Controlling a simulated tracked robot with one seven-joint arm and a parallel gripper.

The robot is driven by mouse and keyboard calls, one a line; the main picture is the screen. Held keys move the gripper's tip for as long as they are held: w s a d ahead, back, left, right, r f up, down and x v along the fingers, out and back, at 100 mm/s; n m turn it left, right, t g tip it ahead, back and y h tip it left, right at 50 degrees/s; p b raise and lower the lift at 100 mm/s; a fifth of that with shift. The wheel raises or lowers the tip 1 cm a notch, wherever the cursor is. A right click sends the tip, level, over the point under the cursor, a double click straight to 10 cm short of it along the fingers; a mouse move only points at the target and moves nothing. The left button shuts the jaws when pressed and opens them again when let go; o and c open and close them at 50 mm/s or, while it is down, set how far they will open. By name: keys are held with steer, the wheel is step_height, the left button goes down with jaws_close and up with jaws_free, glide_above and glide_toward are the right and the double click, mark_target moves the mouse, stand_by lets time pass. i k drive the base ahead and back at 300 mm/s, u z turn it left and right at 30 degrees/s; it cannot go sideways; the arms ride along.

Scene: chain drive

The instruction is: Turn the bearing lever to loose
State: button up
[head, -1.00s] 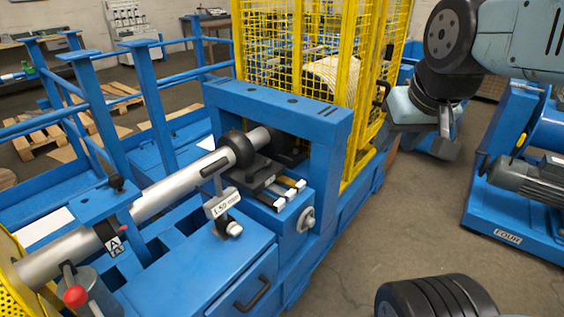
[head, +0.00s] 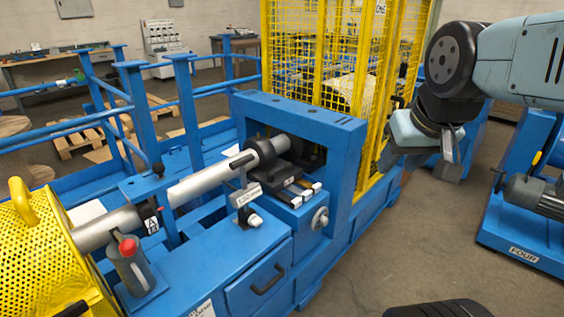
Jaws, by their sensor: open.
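A grey shaft (head: 197,184) runs through the blue machine frame (head: 300,115). A dark round collar or bearing (head: 267,152) sits around the shaft near the frame. I cannot tell for sure which part is the bearing lever. My gripper (head: 440,152) hangs at upper right, beside the yellow cage, open and apart from the machine. Its fingers are partly hidden by my wrist.
A yellow mesh cage (head: 335,60) stands behind the frame, and a perforated yellow guard (head: 45,255) is at lower left. Blue rails (head: 190,110) line the far side. A blue unit marked FOUR (head: 520,252) stands at right. The floor (head: 375,240) between is clear.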

mark_target(270, 175)
steer(key=i, duration=0.9)
steer(key=z, duration=0.05)
